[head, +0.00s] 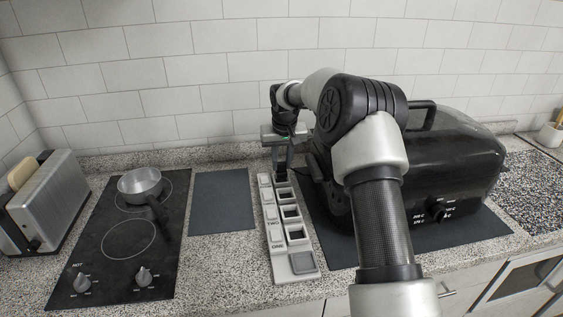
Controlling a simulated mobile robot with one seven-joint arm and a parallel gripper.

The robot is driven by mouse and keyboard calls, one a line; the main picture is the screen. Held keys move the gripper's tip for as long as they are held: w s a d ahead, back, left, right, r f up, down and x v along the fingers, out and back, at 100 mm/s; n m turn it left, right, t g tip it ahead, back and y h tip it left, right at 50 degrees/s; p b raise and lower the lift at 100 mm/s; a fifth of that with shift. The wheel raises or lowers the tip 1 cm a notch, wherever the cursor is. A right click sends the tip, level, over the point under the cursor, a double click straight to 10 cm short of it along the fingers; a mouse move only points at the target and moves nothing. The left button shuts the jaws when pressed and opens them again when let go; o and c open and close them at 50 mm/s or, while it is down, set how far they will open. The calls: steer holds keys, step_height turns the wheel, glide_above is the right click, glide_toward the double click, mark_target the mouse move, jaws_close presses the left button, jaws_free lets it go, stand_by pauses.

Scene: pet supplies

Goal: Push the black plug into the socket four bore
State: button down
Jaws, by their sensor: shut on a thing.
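A pale socket strip (279,265) lies lengthwise on the counter, with a row of square dark bores and label plates beside them. The nearer labels seem to read ONE and TWO; the farther ones are too small to read. My gripper (281,149) is at the strip's far end, pointing down and shut on the black plug (280,173). The plug is upright over the far end of the bore row. The far bore is hidden behind it, so I cannot tell whether the plug is above the bore or partly inside. A grey square pad (303,263) sits at the strip's near end.
A large black roaster (450,170) stands on a dark mat right of the strip, close to my arm. A dark flat mat (222,200) lies to the left. Farther left are a black cooktop (110,265) with a metal pot (140,186) and a toaster (45,200).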

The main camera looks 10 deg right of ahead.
steer(key=shift+f+b, duration=0.8)
steer(key=shift+f, duration=0.6)
steer(key=c, duration=1.4)
jaws_free()
steer(key=shift+r, duration=0.15)
steer(key=p+v, duration=0.1)
steer(key=v, duration=1.6)
steer(key=shift+r, duration=0.15)
